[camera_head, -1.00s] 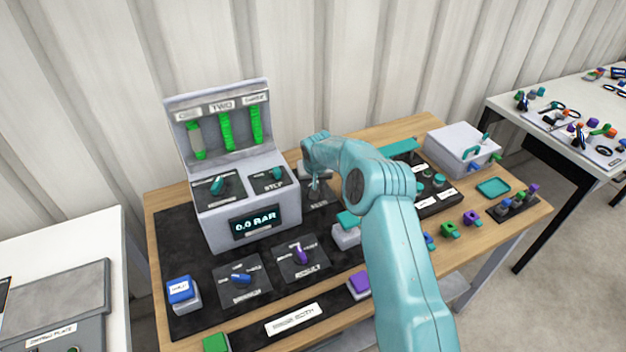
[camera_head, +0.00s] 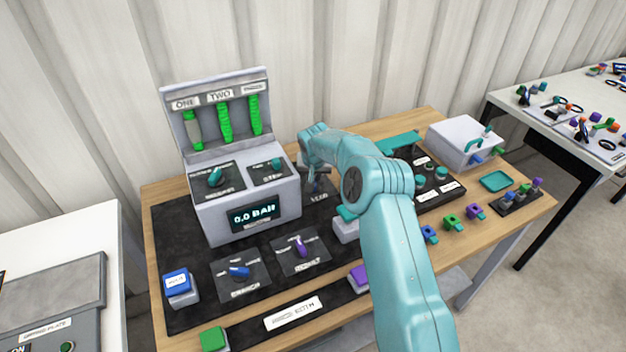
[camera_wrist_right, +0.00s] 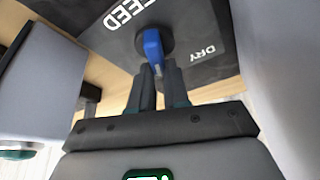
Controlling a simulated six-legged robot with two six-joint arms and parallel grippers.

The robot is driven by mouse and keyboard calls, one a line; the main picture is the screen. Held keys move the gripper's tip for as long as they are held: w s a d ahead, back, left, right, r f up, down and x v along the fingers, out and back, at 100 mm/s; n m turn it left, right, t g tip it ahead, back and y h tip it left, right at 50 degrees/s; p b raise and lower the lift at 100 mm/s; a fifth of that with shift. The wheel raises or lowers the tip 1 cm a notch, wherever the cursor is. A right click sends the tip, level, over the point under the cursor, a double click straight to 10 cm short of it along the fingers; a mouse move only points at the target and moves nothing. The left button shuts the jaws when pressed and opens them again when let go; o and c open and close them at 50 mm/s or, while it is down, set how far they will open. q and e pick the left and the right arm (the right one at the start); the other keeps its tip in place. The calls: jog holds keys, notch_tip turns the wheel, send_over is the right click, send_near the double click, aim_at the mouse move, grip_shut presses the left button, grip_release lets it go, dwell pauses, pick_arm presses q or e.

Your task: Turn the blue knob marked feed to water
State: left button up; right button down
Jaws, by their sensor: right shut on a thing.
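The blue knob (camera_wrist_right: 152,42) stands on a dark plate (camera_wrist_right: 208,28) lettered FEED and DRY in the right wrist view. No water mark shows there. My right gripper (camera_wrist_right: 160,72) is shut on the lower end of the knob, one finger on each side. In the head view my right gripper (camera_head: 318,178) reaches down just right of the grey console. There the knob is hidden behind the gripper and arm, and only part of its plate (camera_head: 320,196) shows. My left gripper is in neither view.
The grey console (camera_head: 245,205) with green columns and a 0.0 BAR display stands close left of my gripper. Another blue knob (camera_head: 239,272) and a purple knob (camera_head: 301,246) sit in front. A grey box (camera_head: 462,143) stands at the right.

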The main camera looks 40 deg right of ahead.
jog(key=c, duration=1.1)
grip_release()
jog(key=shift+r, duration=0.15)
jog(key=b+v, duration=0.2)
jog(key=v, duration=1.4)
jog(key=shift+b, duration=0.3)
jog(key=shift+s, duration=0.1)
